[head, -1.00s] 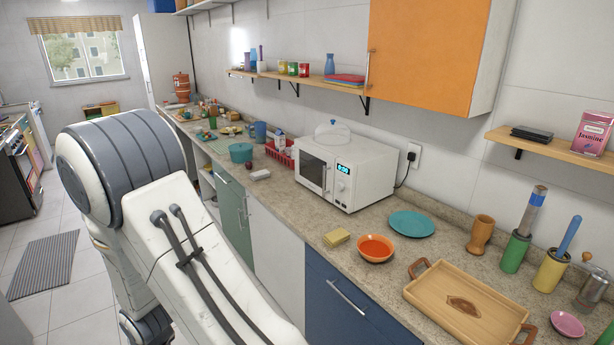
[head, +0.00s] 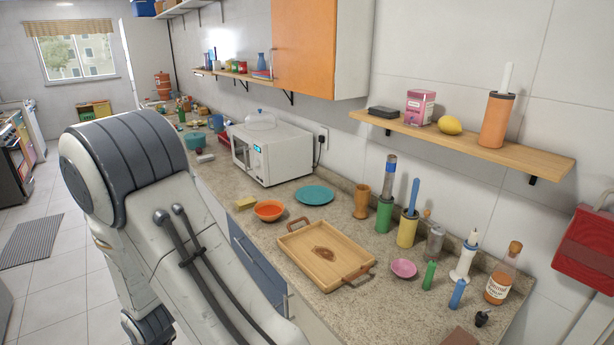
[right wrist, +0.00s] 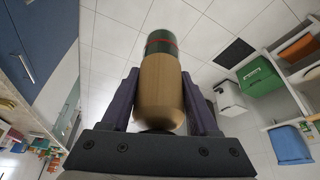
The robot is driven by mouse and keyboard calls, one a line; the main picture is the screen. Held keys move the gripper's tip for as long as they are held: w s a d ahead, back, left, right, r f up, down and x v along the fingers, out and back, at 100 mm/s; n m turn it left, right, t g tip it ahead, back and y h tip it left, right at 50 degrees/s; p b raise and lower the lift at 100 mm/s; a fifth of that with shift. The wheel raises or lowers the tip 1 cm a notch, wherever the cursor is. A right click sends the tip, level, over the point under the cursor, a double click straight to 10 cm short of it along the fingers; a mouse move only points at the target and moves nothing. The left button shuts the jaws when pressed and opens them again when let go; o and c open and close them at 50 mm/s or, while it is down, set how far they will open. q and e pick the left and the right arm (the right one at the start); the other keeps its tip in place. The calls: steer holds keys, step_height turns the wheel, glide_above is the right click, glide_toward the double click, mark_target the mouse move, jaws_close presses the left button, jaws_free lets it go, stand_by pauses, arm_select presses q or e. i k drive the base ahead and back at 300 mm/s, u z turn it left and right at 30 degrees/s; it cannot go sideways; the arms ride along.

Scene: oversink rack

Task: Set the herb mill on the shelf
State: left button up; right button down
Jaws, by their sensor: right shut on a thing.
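My right gripper (right wrist: 160,76) is shut on a tan, wood-coloured cylinder with a dark green end and a red ring, which looks like the herb mill (right wrist: 160,98). It shows only in the right wrist view, with tiled floor behind it. The wooden shelf (head: 545,167) is on the wall at the right in the head view. A black flat stack (head: 383,112), a pink box (head: 420,106), a lemon (head: 450,125) and an orange cylinder with a white stick (head: 496,120) stand on it. My left gripper is out of view.
Below the shelf, the counter holds a wooden tray (head: 284,240), a green cylinder (head: 384,215), a yellow cylinder (head: 407,230), a pink dish (head: 404,268) and a corked bottle (head: 500,283). The shelf has bare room at its right end and a narrow gap between lemon and orange cylinder.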

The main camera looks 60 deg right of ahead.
mark_target(536, 160)
steer(key=k, duration=0.8)
steer(key=z, duration=1.7)
